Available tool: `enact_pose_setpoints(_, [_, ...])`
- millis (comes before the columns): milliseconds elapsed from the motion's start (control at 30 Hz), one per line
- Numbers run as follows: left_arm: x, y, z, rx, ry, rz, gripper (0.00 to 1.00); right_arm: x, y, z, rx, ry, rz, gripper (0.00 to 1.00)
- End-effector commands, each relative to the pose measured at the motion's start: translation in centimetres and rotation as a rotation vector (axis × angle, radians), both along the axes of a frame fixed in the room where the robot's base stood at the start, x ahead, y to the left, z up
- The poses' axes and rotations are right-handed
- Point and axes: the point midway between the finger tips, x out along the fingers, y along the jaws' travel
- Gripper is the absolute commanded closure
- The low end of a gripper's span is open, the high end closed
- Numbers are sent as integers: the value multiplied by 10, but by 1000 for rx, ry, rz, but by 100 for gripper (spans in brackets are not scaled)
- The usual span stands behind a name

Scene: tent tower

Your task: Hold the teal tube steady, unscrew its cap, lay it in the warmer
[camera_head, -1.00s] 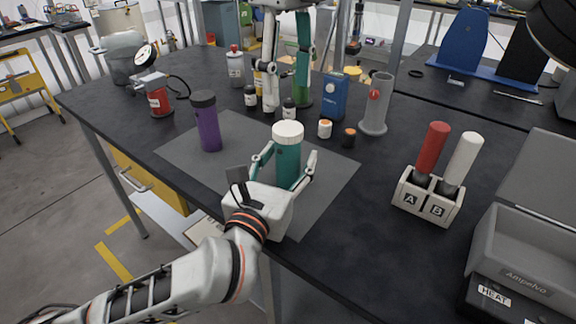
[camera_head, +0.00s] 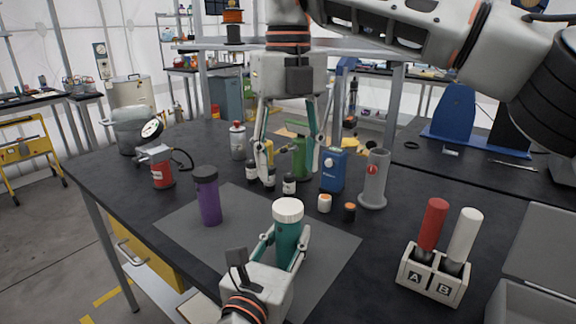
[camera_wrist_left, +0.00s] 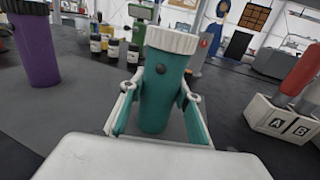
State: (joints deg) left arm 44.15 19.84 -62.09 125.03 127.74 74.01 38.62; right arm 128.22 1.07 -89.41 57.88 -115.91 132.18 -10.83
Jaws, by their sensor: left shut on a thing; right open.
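The teal tube (camera_head: 287,243) with a white ribbed cap (camera_head: 288,209) stands upright over the grey mat. The cap is on the tube. My left gripper (camera_head: 286,238) is shut on the tube's body, one finger on each side, below the cap. The tube and fingers also show in the left wrist view (camera_wrist_left: 160,95). My right gripper (camera_head: 290,172) is open, fingers pointing down, apart from the cap and farther back, over the bottles. The warmer (camera_head: 527,303) is a grey box with a raised lid at the right edge, partly cut off.
A purple tube (camera_head: 208,198) with a dark cap stands left on the mat (camera_head: 240,205). A rack (camera_head: 433,276) marked A and B holds a red and a white tube. Small bottles, a blue box (camera_head: 333,170) and a grey cylinder (camera_head: 373,180) stand behind. Mat's front right is clear.

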Motion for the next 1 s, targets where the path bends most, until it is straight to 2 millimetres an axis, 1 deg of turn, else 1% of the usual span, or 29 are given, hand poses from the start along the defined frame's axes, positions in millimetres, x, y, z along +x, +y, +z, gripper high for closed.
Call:
enact_pose_setpoints(100, [0, 0, 0, 0, 0, 0, 100, 0, 0, 0, 0, 0, -211, 49])
enact_pose_setpoints(1000, [0, 0, 0, 0, 1, 0, 100, 0, 0, 0, 0, 0, -1871, 49])
